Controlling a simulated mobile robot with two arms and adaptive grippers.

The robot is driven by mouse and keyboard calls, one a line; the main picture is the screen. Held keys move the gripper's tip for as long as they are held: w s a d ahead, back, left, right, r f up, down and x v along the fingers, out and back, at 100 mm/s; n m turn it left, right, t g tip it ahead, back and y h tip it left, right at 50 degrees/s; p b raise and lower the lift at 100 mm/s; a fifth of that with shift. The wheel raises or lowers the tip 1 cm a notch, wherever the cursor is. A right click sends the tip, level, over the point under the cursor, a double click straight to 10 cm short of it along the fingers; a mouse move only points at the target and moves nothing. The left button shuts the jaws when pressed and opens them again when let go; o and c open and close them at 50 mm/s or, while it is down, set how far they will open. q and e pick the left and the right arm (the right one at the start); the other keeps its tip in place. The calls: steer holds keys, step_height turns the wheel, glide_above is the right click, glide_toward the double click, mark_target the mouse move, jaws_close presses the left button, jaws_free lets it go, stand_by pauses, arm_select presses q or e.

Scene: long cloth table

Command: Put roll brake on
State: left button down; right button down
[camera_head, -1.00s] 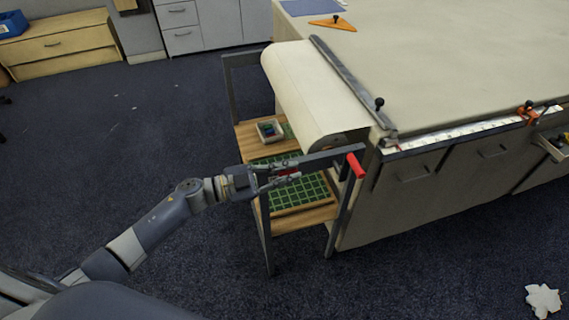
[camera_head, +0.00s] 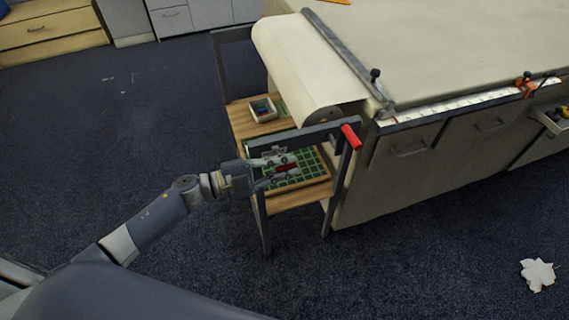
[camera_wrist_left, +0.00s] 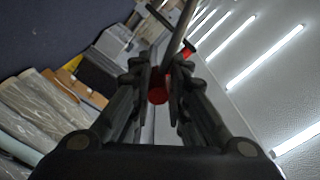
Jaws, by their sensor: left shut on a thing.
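The paper roll (camera_head: 300,75) hangs at the end of the long table in a dark metal frame (camera_head: 300,134). A red handle (camera_head: 351,136) sticks out at the frame's right front corner. My left gripper (camera_head: 284,168) is just below the frame's front bar, its fingers shut around a small red part (camera_head: 287,167). In the left wrist view the red part (camera_wrist_left: 158,92) shows as a short red cylinder between the fingertips, partly hidden by them. A second red piece (camera_wrist_left: 188,50) shows beyond it. What the held part joins onto is hidden. My right gripper is not in view.
Wooden shelves with a green cutting mat (camera_head: 305,172) and a small tray (camera_head: 263,109) lie under the roll. A metal straightedge (camera_head: 345,52) and an orange clamp (camera_head: 525,85) are on the table. A white scrap (camera_head: 537,274) lies on the otherwise clear front floor.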

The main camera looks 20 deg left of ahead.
arm_select(q)
steer(key=shift+s+d+f, duration=0.2)
steer(key=shift+s+f, duration=0.15)
steer(key=shift+f, duration=0.15)
steer(key=c, duration=1.6)
jaws_free()
steer(key=shift+o, duration=0.2)
steer(key=shift+w+r, duration=0.1)
steer(key=shift+a+r, duration=0.1)
steer(key=shift+a, duration=0.05)
steer(key=v, duration=1.1)
steer(key=shift+s+a, duration=0.25)
steer(key=shift+a, duration=0.05)
